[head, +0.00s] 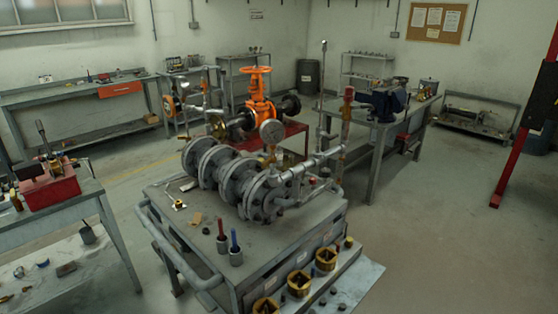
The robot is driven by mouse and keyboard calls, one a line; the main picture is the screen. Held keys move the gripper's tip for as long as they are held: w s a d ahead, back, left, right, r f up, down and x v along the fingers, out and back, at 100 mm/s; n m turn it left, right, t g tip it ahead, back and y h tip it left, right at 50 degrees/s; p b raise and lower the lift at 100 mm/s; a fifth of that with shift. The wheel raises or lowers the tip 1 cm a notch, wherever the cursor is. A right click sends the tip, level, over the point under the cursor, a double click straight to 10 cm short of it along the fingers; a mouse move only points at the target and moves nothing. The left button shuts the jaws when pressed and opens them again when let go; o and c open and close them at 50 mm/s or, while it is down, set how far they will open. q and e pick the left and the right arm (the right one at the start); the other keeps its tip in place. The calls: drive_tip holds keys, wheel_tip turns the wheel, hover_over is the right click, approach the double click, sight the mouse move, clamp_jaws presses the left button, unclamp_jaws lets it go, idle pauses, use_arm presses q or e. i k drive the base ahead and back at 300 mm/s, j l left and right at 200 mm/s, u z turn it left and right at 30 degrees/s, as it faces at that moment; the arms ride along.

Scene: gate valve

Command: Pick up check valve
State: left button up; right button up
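A grey cart (284,243) in the middle carries a row of grey flanged pipe fittings (226,170) joined to thinner piping. An orange gate valve (260,97) with a handwheel rises behind the row, with a round gauge (271,131) in front of it. I cannot tell which part is the check valve. Several brass-coloured fittings, one of them a square brass piece (299,283), sit along the cart's front ledge. Neither of my grippers shows in the head view.
A bench (52,206) at the left holds a red toolbox (50,187). Two tools with red and blue handles (235,242) stand on the cart's front left. A workbench (396,125) stands behind right, and a red post (513,157) at far right. The right floor is largely clear.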

sight(278, 152)
drive_tip(key=i+l+u, duration=0.45)
drive_tip(key=l, duration=0.2)
drive_tip(key=i+l+u, duration=0.2)
drive_tip(key=l, duration=0.15)
drive_tip(key=i+l+u, duration=0.2)
drive_tip(key=l, duration=0.15)
drive_tip(key=l+u, duration=0.25)
drive_tip(key=l, duration=0.15)
drive_tip(key=i+l+u, duration=0.2)
drive_tip(key=l, duration=0.3)
drive_tip(key=k+j, duration=0.05)
